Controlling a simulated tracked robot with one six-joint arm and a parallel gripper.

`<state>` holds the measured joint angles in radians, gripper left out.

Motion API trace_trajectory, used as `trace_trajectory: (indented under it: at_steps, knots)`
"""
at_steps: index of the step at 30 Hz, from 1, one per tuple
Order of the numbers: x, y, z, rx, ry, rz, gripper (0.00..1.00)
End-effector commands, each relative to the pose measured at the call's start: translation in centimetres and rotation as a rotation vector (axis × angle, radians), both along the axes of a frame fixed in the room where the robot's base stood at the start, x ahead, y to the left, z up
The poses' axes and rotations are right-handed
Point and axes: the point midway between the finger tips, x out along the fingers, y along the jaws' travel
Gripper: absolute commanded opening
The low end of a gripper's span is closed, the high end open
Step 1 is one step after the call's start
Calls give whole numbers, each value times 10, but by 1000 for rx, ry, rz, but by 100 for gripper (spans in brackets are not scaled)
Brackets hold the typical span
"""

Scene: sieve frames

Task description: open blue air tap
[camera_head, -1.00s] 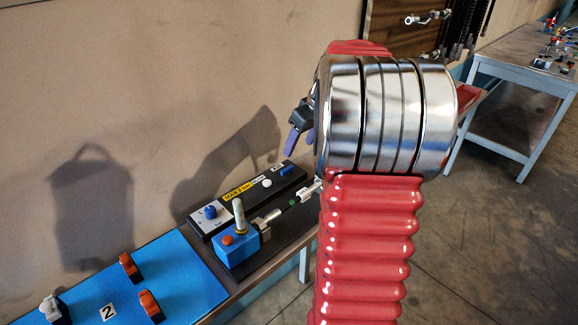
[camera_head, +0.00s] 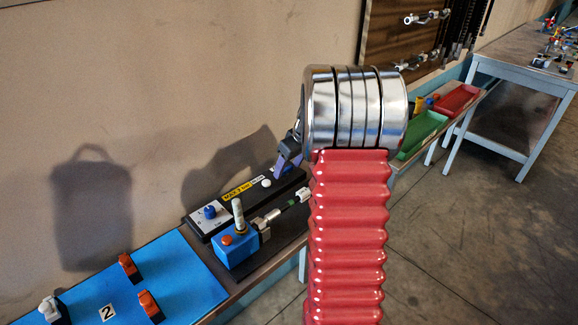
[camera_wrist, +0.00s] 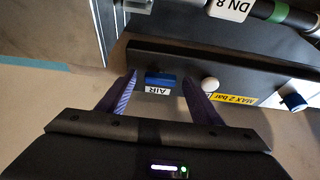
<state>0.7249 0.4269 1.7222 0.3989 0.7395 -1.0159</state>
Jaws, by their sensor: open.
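The blue air tap (camera_wrist: 161,80) is a short blue bar on the black panel (camera_wrist: 225,82). It lies along the panel beside a white AIR label (camera_wrist: 158,91) in the wrist view. My gripper (camera_wrist: 160,87) is open, with one purple finger on each side of the tap. I see no finger closed on it, and I cannot tell whether the fingertips touch the panel. In the head view my gripper (camera_head: 283,162) is over the panel's far end and hides the tap there.
A white round knob (camera_wrist: 210,84) sits just right of the right finger. A blue knob (camera_head: 209,212) is at the panel's near end. A blue box with an upright cylinder (camera_head: 238,250) stands in front of the panel. The wall is close behind.

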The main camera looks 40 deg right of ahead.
Motion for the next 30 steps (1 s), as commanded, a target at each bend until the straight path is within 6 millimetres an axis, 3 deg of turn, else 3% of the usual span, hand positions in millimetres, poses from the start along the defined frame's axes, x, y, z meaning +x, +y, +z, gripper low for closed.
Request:
trace_trajectory:
  at_steps: [6,24,30]
  knots:
    - [1,1,0,0,0,1,59]
    - [1,1,0,1,0,1,18]
    - [1,1,0,0,0,-5,18]
